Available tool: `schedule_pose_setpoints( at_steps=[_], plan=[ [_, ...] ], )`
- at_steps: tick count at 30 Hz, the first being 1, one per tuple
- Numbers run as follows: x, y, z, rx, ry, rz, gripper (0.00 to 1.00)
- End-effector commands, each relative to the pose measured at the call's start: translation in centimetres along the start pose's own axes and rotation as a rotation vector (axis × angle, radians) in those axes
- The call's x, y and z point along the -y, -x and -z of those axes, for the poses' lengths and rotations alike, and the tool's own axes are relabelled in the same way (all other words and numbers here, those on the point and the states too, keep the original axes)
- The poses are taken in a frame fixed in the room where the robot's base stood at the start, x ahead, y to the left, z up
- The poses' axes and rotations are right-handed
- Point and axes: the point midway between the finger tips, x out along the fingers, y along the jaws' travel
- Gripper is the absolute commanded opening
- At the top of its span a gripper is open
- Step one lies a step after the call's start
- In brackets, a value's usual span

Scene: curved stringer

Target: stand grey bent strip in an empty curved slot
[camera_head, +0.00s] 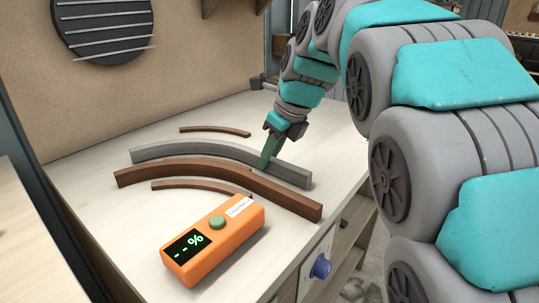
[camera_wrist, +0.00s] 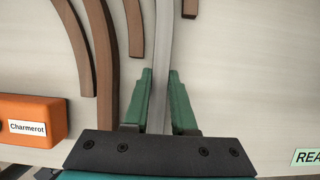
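The grey bent strip (camera_head: 205,153) lies on the light wooden worktop, curving between brown strips. My gripper (camera_head: 269,152) is low over its right part. In the wrist view, the two green fingers (camera_wrist: 161,75) stand on either side of the grey strip (camera_wrist: 163,30). I cannot tell whether they press on it or leave a small gap. The strip appears to rest on the worktop. No empty curved slot can be made out in either view.
A thick brown curved strip (camera_head: 215,178) lies close in front, with thinner ones in front (camera_head: 195,187) and behind (camera_head: 215,129). An orange box with a display (camera_head: 213,240) stands near the front edge. The worktop's back left (camera_head: 90,130) is clear.

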Motion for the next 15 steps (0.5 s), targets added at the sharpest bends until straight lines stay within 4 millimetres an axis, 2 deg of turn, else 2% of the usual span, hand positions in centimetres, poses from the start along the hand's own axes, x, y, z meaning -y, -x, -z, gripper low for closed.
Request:
schedule_pose_setpoints(
  at_steps=[1, 9, 15],
  plan=[
    [0.00, 0.02, -0.02, 0.001, 0.000, 0.000, 0.30],
    [-0.01, 0.01, 0.00, 0.000, 0.000, 0.000, 0.59],
    [0.00, -0.01, 0.02, -0.001, 0.000, 0.000, 0.59]
  ],
)
